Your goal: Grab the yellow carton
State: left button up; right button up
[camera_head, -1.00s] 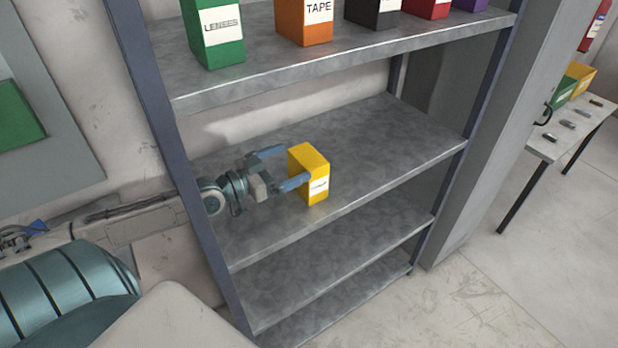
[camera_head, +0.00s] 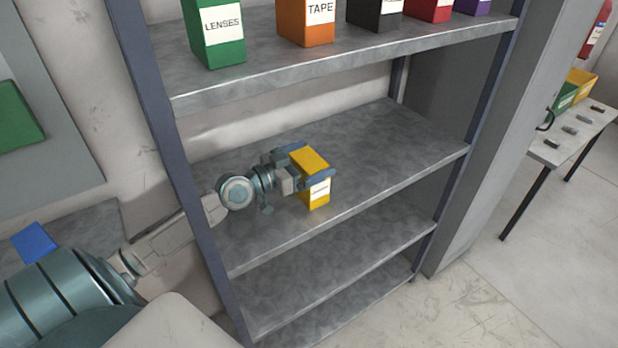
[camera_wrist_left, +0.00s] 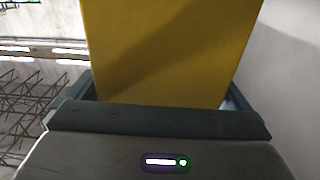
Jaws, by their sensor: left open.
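The yellow carton (camera_head: 311,160) stands upright on the middle shelf, near its front edge, with a white label on its front. My left gripper (camera_head: 313,167) reaches in from the left and is open around the carton, with one finger across the labelled front and the other at the back. In the left wrist view the carton (camera_wrist_left: 170,50) fills the middle, close in front of the palm, and the fingers (camera_wrist_left: 160,95) show only in part at its two sides. Contact between fingers and carton cannot be told. My right gripper is not in view.
The grey metal shelf (camera_head: 400,145) is bare to the right of the carton. The upper shelf holds a green LENSES box (camera_head: 222,28), an orange TAPE box (camera_head: 306,22) and several others. The rack's blue post (camera_head: 165,130) stands close beside my left arm. A table (camera_head: 560,150) stands at the right.

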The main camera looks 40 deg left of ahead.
pick_arm(q)
jog(key=shift+c, duration=0.4)
jog(key=c, duration=1.1)
